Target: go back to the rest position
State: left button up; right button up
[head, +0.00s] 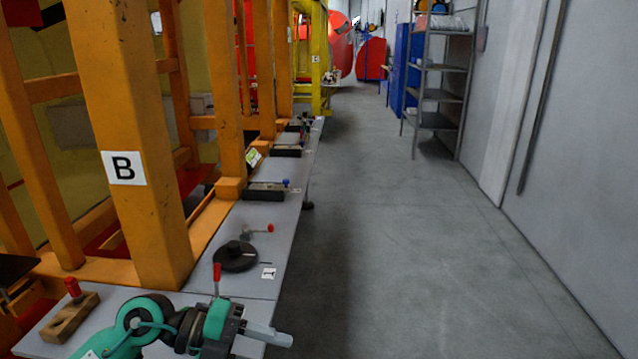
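My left arm, teal and black, comes in at the bottom left. Its gripper (272,336) is at the bottom, over the near end of the grey workbench (262,285), with its light grey fingers pointing right. I cannot tell from this angle whether the fingers are open or shut, and no object shows between them. A red-handled piece (217,272) stands up just behind the arm, its lower part hidden. My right gripper is not in view.
A black disc (235,257) with a red-tipped lever lies on the bench. A wooden block (70,318) with a red knob is at the left. An orange frame (135,220) borders the bench. The grey floor (400,260) is clear; a metal shelf (440,95) stands farther back.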

pick_arm(q)
notch_tip(320, 180, up, 7)
jog(key=d+n+t+h, duration=0.2)
jog(key=n+t+h, duration=0.15)
jog(key=h, duration=0.25)
jog(key=w+a+n+t+y, duration=0.5)
jog(key=a+n+t, duration=0.2)
jog(key=n+t, duration=0.8)
jog(key=s+a+f+n+g+y, duration=0.1)
jog(key=a+f+n+y, duration=0.45)
jog(key=f+y, duration=0.25)
jog(key=s+a+f+n+g+y, duration=0.1)
jog(key=a+f+n+y, duration=0.3)
jog(key=f+n+y, duration=0.3)
jog(key=s+f+g, duration=1.3)
jog(key=s+f, duration=0.5)
jog(key=s, duration=0.3)
notch_tip(320, 180, down, 32)
jog(key=r, duration=0.1)
jog(key=s+a+f+g, duration=0.1)
jog(key=s+a+f, duration=0.1)
jog(key=s+f, duration=0.7)
jog(key=s+a+f+m+g, duration=0.1)
jog(key=s+a+f, duration=0.1)
jog(key=s+f, duration=0.8)
jog(key=shift+s+f, duration=0.2)
jog(key=shift+f, duration=0.05)
jog(key=shift+d, duration=0.1)
